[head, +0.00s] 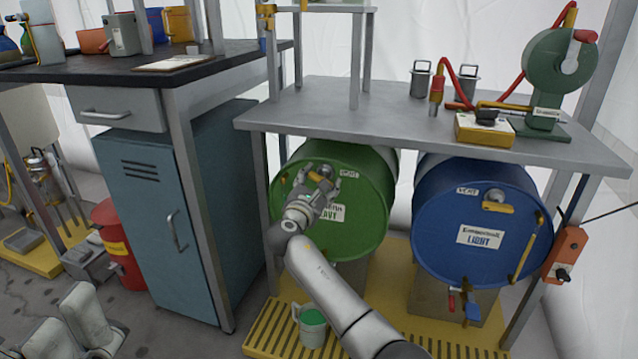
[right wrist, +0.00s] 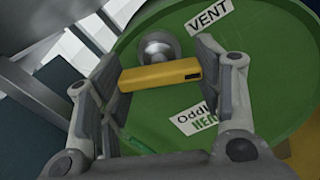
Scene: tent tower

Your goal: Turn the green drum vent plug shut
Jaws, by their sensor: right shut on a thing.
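The green drum (head: 372,228) lies on its side under the grey bench, its round face toward me. My right gripper (head: 322,178) is at the upper left of that face and mostly hides the vent plug in the head view. In the right wrist view, the plug's yellow handle (right wrist: 160,76) spans between the two fingers (right wrist: 163,88), and my right gripper is shut on it. The plug's silver round body (right wrist: 158,47) sits behind the handle, below and left of the VENT label (right wrist: 209,17).
A blue drum (head: 455,250) with its own yellow vent handle lies to the right. A green-topped pail (head: 312,327) stands below the green drum. The bench (head: 330,112) overhangs the drums. A blue cabinet (head: 150,195) stands left.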

